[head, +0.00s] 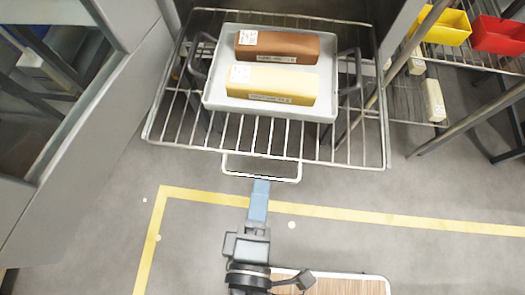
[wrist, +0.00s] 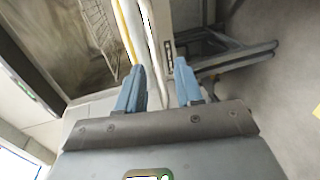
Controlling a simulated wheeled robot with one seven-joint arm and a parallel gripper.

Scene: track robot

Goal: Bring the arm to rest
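My gripper (head: 260,188) is in the middle of the head view, with its blue fingers pointing up the picture to the front handle loop (head: 232,176) of a wire rack. In the wrist view the two blue fingers (wrist: 160,85) stand apart, with a visible gap between them. A pale bar (wrist: 153,40) shows in that gap; whether it lies between the fingers or beyond them I cannot tell. Nothing is seen clamped. The fingertips overlap the handle in the head view, and I cannot tell whether they touch it.
The wire rack (head: 190,142) juts out and carries a grey tray (head: 215,101) with a brown block (head: 295,45) and a yellow block (head: 285,84). A grey panel (head: 100,125) stands left. Yellow bin (head: 445,28) and red bin (head: 498,36) sit right. Taped floor (head: 420,255) is clear lower right.

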